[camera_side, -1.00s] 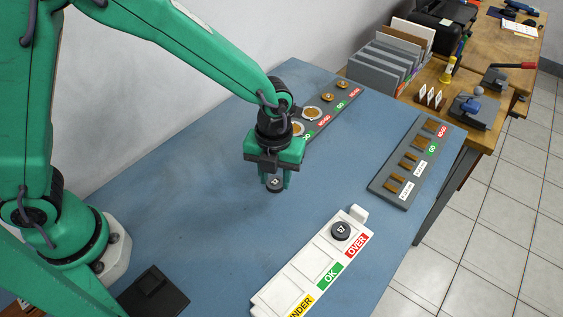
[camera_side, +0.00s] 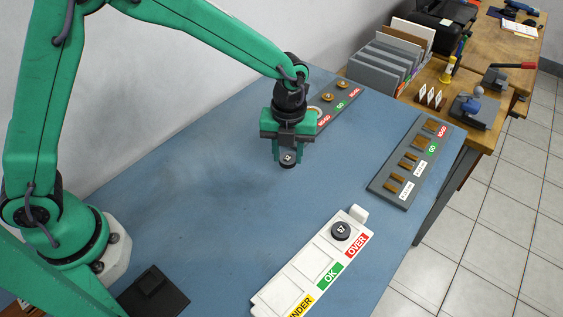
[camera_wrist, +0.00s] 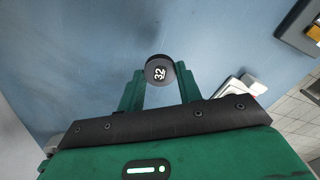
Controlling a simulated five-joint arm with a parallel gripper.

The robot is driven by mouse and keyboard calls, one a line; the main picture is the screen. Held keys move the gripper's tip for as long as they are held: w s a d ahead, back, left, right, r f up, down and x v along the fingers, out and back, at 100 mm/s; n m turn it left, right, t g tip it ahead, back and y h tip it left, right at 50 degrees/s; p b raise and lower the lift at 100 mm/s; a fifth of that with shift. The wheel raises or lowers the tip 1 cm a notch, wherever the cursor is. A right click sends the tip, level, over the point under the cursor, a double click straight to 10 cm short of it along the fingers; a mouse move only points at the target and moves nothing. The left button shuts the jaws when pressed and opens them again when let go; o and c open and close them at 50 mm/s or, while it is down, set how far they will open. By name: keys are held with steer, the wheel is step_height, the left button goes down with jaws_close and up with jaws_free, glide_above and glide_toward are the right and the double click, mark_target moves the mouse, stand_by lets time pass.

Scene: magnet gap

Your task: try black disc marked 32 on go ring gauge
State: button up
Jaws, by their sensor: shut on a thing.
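My green gripper (camera_side: 288,157) is shut on a black disc (camera_side: 288,160) and holds it above the blue table. In the wrist view the disc (camera_wrist: 158,70) shows the number 32 between my fingertips. The dark gauge board (camera_side: 334,108) with GO and NO-GO labels lies behind my gripper near the wall. A pale ring gauge (camera_side: 315,110) on it is partly hidden by my gripper; which label belongs to it is hidden. Two brass pieces (camera_side: 327,98) sit farther along the board.
A white tray (camera_side: 305,270) marked UNDER, OK and OVER lies in front, with a black disc marked 57 (camera_side: 340,231) in its OVER end. A grey gap-gauge board (camera_side: 418,160) lies at right. A black block (camera_side: 152,290) sits at front left. The middle of the table is clear.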

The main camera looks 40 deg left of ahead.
steer(key=w+a+n, duration=0.1)
steer(key=w+a, duration=0.1)
steer(key=w, duration=0.2)
steer(key=w+a+r+n, duration=0.1)
steer(key=w+a, duration=0.2)
steer(key=w, duration=0.1)
steer(key=w+a+n, duration=0.2)
steer(key=w, duration=0.2)
steer(key=shift+w+a+r, duration=0.25)
steer(key=shift+w+a, duration=0.5)
steer(key=shift+a, duration=0.05)
steer(key=shift+f, duration=0.15)
steer(key=shift+f, duration=2.75)
steer(key=o, duration=1)
steer(key=shift+c, duration=0.4)
